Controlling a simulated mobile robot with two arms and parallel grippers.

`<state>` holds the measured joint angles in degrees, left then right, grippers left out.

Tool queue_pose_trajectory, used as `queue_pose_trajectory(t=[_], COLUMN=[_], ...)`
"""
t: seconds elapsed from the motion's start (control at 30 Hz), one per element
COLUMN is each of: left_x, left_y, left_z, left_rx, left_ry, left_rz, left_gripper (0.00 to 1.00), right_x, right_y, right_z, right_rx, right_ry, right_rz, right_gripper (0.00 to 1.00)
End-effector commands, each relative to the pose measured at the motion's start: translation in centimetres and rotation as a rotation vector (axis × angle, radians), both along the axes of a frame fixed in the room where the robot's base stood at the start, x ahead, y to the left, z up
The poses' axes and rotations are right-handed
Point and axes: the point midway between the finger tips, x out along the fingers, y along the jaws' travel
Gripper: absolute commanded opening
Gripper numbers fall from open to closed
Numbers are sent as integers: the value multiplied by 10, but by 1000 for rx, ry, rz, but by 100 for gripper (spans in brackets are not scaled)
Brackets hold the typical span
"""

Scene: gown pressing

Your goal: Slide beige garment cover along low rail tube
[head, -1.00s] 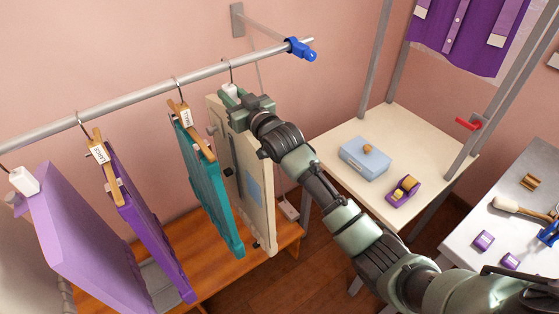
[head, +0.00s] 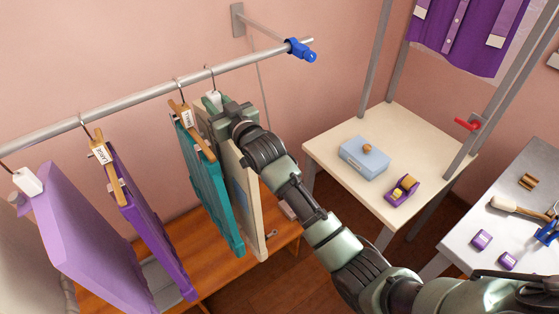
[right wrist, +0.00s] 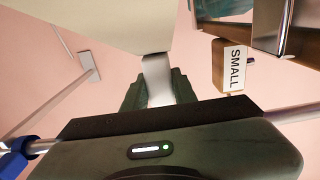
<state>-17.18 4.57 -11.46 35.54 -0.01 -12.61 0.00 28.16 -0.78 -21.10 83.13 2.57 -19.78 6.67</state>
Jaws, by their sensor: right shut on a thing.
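The beige garment cover (head: 247,205) hangs by a hook from the rail tube (head: 150,95), just right of the teal garment (head: 207,190). My right gripper (head: 217,103) is at the top of the cover, shut on its white hanger neck. In the right wrist view the white neck (right wrist: 157,80) stands between the two dark green fingers, with the beige cover (right wrist: 90,22) beyond. The arm hides part of the cover's right side. My left gripper is not in view.
A blue clamp (head: 302,50) sits near the rail's right end; the rail between it and the beige cover's hook is clear. A purple garment (head: 150,225) and a lilac one (head: 85,235) hang further left. A wooden bench (head: 270,240) stands below.

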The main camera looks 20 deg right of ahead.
Motion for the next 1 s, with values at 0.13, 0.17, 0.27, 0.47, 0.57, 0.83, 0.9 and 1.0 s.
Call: queue_pose_trajectory(t=[0.13,0.17,0.27,0.47,0.57,0.83,0.9,1.0], left_x=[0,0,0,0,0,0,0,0], left_y=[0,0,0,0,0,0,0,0], left_z=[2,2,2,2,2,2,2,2], left_rx=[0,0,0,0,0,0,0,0], left_ry=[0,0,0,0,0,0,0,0], left_rz=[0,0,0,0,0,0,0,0], left_gripper=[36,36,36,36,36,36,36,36], right_x=[-3,-4,-4,-4,-4,-4,-4,-4], right_y=[10,11,12,12,12,12,12,12], right_z=[4,4,4,4,4,0,0,0], right_rx=[5,5,4,3,3,4,4,4], right_ry=[-7,-7,-7,-8,-8,-7,-7,-7], right_rz=[1,0,0,0,0,0,0,0], right_gripper=[0,0,0,0,0,0,0,0])
